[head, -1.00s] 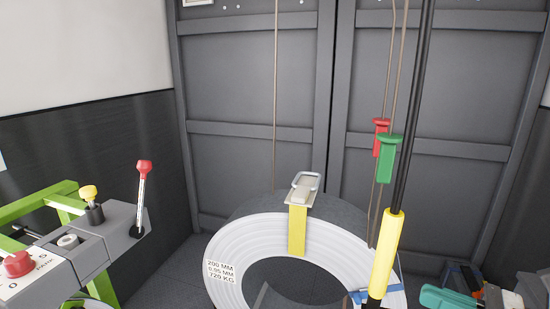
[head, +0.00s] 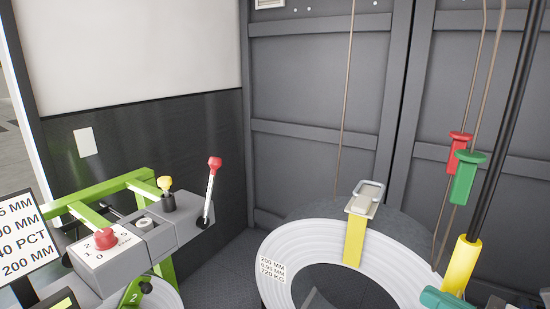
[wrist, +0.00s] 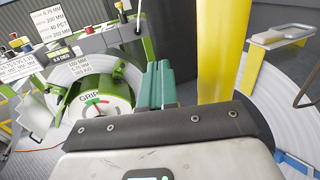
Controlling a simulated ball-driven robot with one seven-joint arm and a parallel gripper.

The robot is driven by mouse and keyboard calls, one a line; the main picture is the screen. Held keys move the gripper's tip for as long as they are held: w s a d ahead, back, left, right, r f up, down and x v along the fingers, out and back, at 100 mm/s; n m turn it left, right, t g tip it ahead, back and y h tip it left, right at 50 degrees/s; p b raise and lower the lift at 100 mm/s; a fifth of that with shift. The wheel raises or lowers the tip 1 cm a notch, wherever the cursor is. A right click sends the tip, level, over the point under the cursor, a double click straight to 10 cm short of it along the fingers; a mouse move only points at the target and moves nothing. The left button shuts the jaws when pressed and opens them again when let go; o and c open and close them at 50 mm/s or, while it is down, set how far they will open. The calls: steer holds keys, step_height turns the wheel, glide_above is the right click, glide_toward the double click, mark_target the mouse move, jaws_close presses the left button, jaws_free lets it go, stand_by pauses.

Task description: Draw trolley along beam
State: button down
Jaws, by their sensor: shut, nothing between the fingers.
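The trolley and the beam are not in view. Two thin cords hang at the right of the head view, with a red handle (head: 459,146) and, just in front and to its right, a green handle (head: 466,178). A third plain cord (head: 344,110) hangs left of them. A black pole (head: 502,120) with a yellow sleeve (head: 462,262) slants at the right. My gripper's teal fingers (head: 441,299) show at the lower edge, beside the sleeve and well below the handles. In the wrist view my gripper (wrist: 160,72) is shut and empty, left of a yellow upright.
A large white coil (head: 277,285) with a yellow strap and metal loop (head: 364,197) stands below the cords. A green-framed machine with a grey control box (head: 125,257), red button and red-topped lever (head: 211,180) stands left. Dark panelled walls close the back.

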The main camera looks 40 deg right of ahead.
steer(key=shift+w+d, duration=0.3)
steer(key=shift+d, duration=0.35)
steer(key=shift+w+d, duration=0.25)
steer(key=shift+d, duration=0.35)
stand_by(0.8)
